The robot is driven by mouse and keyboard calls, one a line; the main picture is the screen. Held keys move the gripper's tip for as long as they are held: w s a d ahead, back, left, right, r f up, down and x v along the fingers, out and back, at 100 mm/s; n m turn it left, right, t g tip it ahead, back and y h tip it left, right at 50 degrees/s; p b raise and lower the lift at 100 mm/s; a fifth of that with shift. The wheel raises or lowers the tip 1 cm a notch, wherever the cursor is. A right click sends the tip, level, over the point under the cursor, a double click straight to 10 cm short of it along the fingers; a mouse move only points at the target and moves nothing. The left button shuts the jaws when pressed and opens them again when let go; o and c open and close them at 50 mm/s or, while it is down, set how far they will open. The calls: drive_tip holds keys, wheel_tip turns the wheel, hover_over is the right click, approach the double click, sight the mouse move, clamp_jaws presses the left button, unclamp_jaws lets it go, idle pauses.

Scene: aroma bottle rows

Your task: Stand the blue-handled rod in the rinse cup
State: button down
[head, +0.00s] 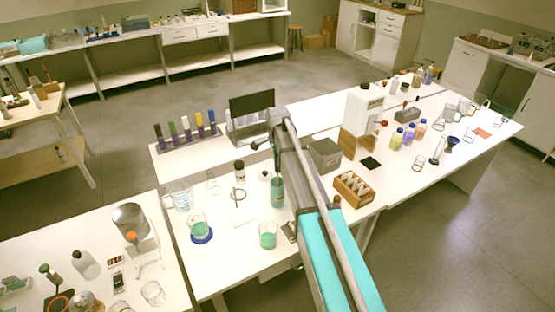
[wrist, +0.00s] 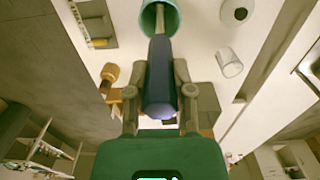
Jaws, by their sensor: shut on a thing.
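The blue-handled rod (wrist: 161,85) is between my gripper's fingers (wrist: 160,80) in the wrist view. My gripper is shut on the blue handle. The pale shaft points away from the gripper, and its far end overlaps the mouth of a teal cup (wrist: 146,22), which appears to be the rinse cup. I cannot tell how deep the shaft reaches. In the head view the teal cup (head: 277,193) stands on the white table, directly below my gripper (head: 275,157). The rod is mostly hidden there by the gripper and arm.
A rack of coloured tubes (head: 187,138) is behind. A wooden box (head: 353,189) is at right.

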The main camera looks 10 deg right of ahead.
drive_tip(key=shift+f+b, duration=0.35)
drive_tip(key=shift+f, duration=0.15)
drive_tip(key=shift+c, duration=2)
unclamp_jaws()
drive_tip(key=shift+r, duration=0.1)
